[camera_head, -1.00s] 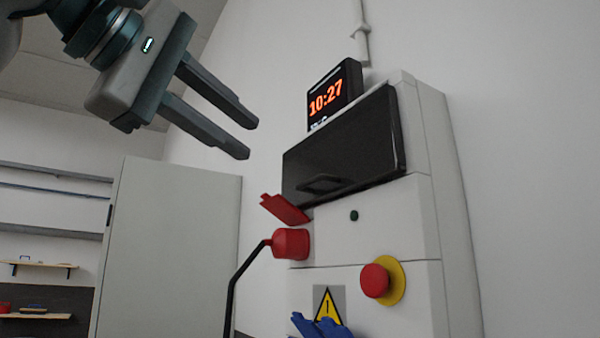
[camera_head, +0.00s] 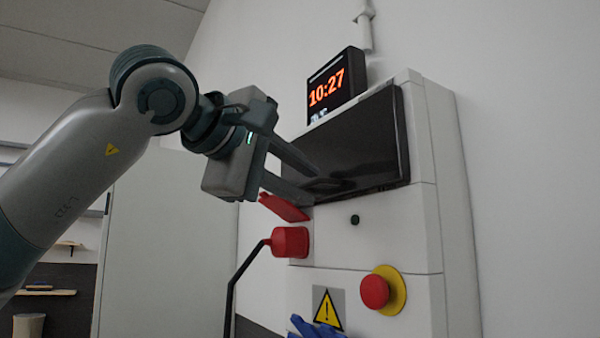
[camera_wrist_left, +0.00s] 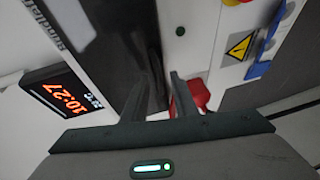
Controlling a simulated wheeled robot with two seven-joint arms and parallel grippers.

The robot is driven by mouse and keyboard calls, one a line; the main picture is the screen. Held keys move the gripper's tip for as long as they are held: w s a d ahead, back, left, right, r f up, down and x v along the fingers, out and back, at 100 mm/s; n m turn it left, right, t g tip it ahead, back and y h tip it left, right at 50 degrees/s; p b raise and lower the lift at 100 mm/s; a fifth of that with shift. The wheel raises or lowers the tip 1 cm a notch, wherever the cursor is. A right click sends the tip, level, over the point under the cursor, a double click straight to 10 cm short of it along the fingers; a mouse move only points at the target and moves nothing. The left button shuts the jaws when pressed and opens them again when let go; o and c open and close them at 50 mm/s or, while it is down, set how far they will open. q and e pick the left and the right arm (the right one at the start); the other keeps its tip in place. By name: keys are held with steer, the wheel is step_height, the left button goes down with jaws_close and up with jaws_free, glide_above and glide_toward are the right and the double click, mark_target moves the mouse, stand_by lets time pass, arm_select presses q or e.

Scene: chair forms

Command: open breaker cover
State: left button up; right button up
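The breaker cover (camera_head: 355,143) is a dark, glossy panel on the upper front of a white electrical cabinet (camera_head: 398,228). It is closed, with a handle (camera_head: 325,184) near its lower edge. My left gripper (camera_head: 312,186) is in front of the cover's lower left part, with its fingers apart around the handle area. In the left wrist view the two fingers (camera_wrist_left: 155,95) are spread, and the dark cover (camera_wrist_left: 110,45) lies just beyond them. I cannot tell whether either finger touches the handle. My right gripper is not in view.
A red plug (camera_head: 290,241) with a raised red flap (camera_head: 284,207) and black cable sits just below the gripper. A red emergency button (camera_head: 375,291) on yellow is lower right. A clock (camera_head: 334,88) stands on top of the cabinet. A blue object (camera_head: 315,328) is at the bottom.

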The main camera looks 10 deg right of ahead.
arm_select(q)
jaws_close()
steer(key=shift+f, duration=0.1)
stand_by(1.4)
